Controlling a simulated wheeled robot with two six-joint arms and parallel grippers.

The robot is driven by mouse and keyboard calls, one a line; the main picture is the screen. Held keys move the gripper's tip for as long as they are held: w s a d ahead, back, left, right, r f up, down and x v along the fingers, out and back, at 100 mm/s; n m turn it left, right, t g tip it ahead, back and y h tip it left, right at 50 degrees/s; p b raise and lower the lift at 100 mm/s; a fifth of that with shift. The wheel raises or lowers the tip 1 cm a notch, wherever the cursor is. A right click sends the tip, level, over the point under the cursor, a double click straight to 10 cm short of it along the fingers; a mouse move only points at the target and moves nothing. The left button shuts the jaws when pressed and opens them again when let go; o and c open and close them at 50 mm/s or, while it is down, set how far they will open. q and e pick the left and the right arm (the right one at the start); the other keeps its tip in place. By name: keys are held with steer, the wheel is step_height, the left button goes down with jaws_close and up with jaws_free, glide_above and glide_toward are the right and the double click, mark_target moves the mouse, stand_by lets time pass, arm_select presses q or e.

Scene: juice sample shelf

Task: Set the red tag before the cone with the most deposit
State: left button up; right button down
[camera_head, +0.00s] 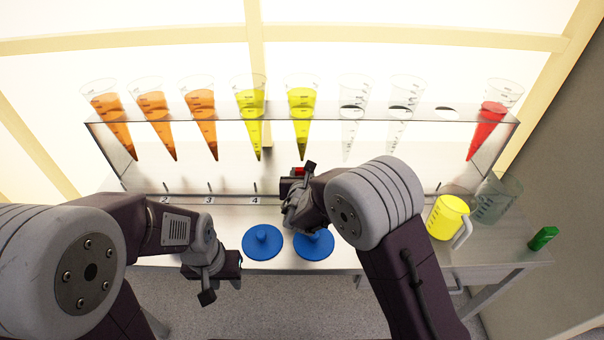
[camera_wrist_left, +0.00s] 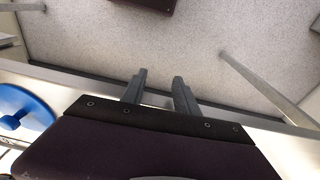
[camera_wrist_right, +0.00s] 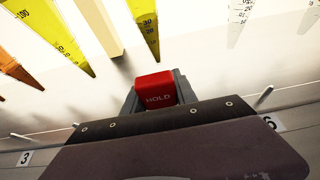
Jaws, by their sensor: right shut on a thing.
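My right gripper (camera_head: 300,178) is shut on the red tag (camera_wrist_right: 157,91), which reads HOLD. A little of the red tag shows in the head view (camera_head: 299,170). It is held low in front of the rack, near the second yellow cone (camera_head: 302,115). Cones hang in the clear rack (camera_head: 430,112): three orange (camera_head: 160,118), the first yellow (camera_head: 250,110), two clear (camera_head: 352,120) and a red (camera_head: 487,122). My left gripper (camera_wrist_left: 158,80) is open and empty, pointing down beyond the bench's front edge.
Numbered labels (camera_head: 209,201) line the bench below the rack. Two blue stands (camera_head: 263,241) sit at the front, one partly under my right arm. At right are a yellow mug (camera_head: 447,217), a clear jug (camera_head: 497,198) and a green object (camera_head: 543,237). One rack hole (camera_head: 447,113) is empty.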

steer(key=shift+f, duration=0.2)
steer(key=c, duration=0.9)
jaws_free()
steer(key=shift+s, duration=0.1)
steer(key=p+v, duration=0.1)
steer(key=v, duration=0.8)
steer(key=shift+r, duration=0.1)
